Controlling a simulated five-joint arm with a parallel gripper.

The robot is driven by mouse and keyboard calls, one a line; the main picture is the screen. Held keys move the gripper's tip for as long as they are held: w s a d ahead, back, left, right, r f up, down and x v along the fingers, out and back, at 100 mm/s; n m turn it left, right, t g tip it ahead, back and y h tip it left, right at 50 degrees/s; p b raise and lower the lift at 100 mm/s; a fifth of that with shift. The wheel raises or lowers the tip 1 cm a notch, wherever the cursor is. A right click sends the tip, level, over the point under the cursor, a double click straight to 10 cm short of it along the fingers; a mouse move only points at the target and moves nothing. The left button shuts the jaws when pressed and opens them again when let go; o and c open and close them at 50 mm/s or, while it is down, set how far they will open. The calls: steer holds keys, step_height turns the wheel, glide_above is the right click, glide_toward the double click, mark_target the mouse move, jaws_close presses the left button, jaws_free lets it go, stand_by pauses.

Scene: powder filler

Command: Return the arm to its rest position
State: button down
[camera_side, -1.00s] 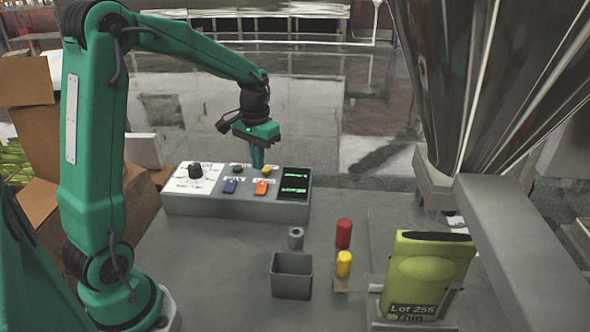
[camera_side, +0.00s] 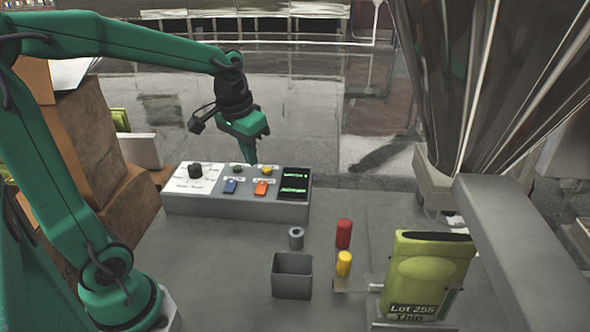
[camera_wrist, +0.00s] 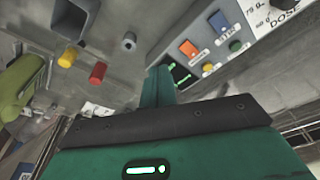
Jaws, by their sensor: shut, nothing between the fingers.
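My green gripper (camera_side: 249,157) hangs in the air above and behind the control panel, its fingers together and empty. In the side view its tip overlaps the panel's back edge, and I see no sign that it presses anything. In the wrist view the shut fingers (camera_wrist: 158,86) point toward the panel's dark display. The grey control panel (camera_side: 200,207) carries a black dial (camera_side: 195,171), a blue switch (camera_side: 230,187), an orange switch (camera_side: 261,188), a green button and a yellow button, and a display (camera_side: 293,184) with green text.
A grey open bin (camera_side: 292,276), a small grey cylinder (camera_side: 296,238), a red cylinder (camera_side: 343,234) and a yellow cylinder (camera_side: 344,263) stand on the table. Cardboard boxes (camera_side: 92,140) stand at left.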

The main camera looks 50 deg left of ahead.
steer(key=s+d+r+m+t, duration=0.1)
steer(key=s+d+r+t, duration=0.1)
steer(key=s+d, duration=0.4)
steer(key=shift+s+d+r+m+t, duration=0.2)
steer(key=shift+s+m+t, duration=0.3)
steer(key=shift+s, duration=1.9)
